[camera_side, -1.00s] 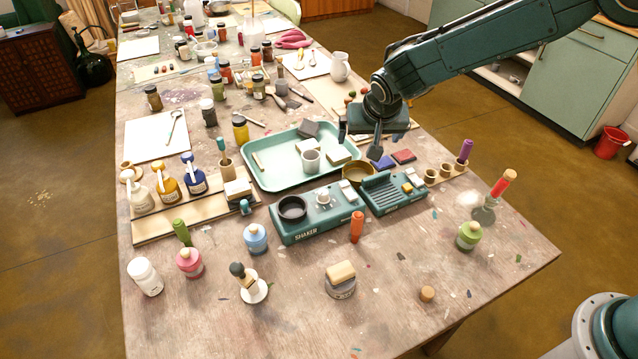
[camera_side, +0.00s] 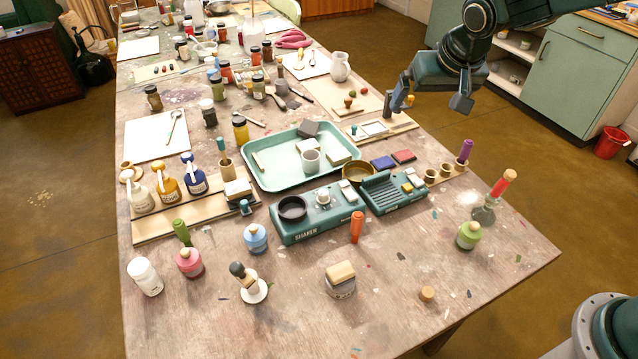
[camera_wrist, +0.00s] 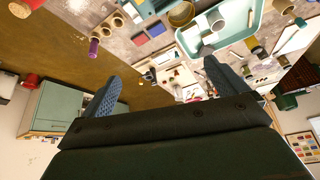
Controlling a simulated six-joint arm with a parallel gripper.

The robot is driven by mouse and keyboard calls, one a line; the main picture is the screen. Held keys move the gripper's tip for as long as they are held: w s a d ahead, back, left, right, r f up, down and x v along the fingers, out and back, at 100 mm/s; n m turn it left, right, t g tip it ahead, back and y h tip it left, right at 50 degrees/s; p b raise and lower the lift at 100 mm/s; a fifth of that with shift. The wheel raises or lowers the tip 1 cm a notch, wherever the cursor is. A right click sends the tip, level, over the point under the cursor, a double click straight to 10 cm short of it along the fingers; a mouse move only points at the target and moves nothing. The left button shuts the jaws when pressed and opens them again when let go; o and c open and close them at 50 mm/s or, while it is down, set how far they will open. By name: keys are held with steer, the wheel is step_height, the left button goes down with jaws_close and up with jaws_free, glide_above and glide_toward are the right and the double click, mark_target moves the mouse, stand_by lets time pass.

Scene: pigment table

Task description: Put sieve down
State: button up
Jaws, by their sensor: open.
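A brass ring-shaped sieve (camera_side: 360,182) sits between the teal tray and the two teal devices in the side view. It also shows at the top of the wrist view (camera_wrist: 181,21). My gripper (camera_side: 425,104) is open and empty, raised well above the table and up to the right of the sieve. Its two fingers stand wide apart in the wrist view (camera_wrist: 162,72), with nothing between them. The sieve's bottom edge is partly hidden by the devices in front.
The teal shaker (camera_side: 325,222) and a ridged teal device (camera_side: 395,199) stand in front of the sieve. The teal tray (camera_side: 270,183) holds a white cup and blocks. Blue (camera_side: 383,162) and red (camera_side: 404,156) pads lie to the right. The front right of the table is mostly clear.

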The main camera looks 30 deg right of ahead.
steer(key=s+d+r+n+y, duration=0.1)
steer(key=s+d+r, duration=0.25)
steer(key=s, duration=0.35)
steer(key=s+d+r, duration=0.2)
steer(key=s+r, duration=0.2)
steer(key=s, duration=0.3)
steer(key=s+d+n, duration=0.1)
steer(key=s+n, duration=0.1)
steer(key=s, duration=1.2)
steer(key=shift+s+d+f+n, duration=0.15)
steer(key=shift+s+f+n, duration=0.15)
steer(key=shift+s, duration=0.05)
